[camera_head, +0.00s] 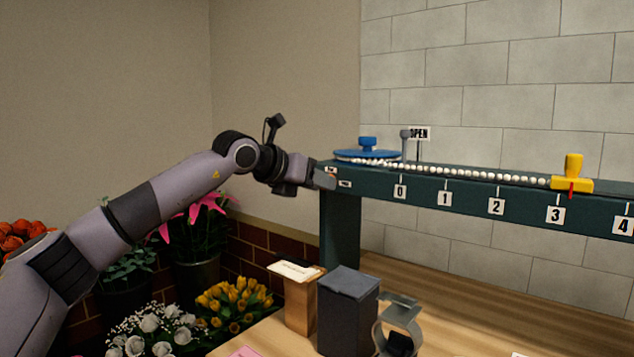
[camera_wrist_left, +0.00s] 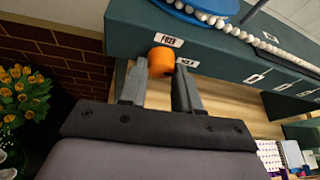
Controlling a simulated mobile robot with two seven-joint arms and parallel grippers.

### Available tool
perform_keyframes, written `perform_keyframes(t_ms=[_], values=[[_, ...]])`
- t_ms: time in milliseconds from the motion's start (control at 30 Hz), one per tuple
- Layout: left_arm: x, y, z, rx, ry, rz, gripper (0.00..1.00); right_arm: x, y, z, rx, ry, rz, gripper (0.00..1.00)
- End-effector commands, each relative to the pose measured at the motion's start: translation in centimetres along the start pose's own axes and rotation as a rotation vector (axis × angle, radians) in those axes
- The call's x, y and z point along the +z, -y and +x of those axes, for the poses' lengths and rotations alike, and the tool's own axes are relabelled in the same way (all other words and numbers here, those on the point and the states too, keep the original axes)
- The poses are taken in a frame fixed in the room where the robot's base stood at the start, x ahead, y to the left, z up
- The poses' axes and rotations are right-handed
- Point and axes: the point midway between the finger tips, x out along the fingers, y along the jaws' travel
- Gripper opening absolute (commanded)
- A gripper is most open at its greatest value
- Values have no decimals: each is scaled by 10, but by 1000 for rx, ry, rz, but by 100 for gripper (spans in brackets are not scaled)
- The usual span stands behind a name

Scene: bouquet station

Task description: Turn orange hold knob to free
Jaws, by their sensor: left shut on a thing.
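The orange hold knob (camera_wrist_left: 161,62) sits on the end of the dark green rail, between the fingertips of my left gripper (camera_wrist_left: 160,80). That gripper is shut on the knob. A white label (camera_wrist_left: 168,40) that seems to read FREE is just above the knob. A second white label (camera_wrist_left: 187,62), too small to read surely, is right of it. In the head view my left gripper (camera_head: 322,180) reaches the rail's left end and hides the knob. Which way the knob points cannot be told. My right gripper is in neither view.
The rail (camera_head: 430,193) carries a blue wheel (camera_head: 367,155), a string of white beads (camera_head: 465,174), numbered labels and a yellow slider (camera_head: 572,177). Below stand a wooden box (camera_head: 300,305), a dark grey box (camera_head: 347,310) and a grey ring-shaped holder (camera_head: 400,308). Flowers (camera_head: 235,300) crowd the lower left.

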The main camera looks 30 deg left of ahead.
Motion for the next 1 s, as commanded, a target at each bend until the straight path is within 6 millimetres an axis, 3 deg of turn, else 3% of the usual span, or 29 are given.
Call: perform_keyframes(t_ms=[367,1000], values=[[-2,-1,1,-50,8,-117,2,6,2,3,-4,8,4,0],[-2,-4,1,-278,44,-651,2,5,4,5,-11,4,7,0]])
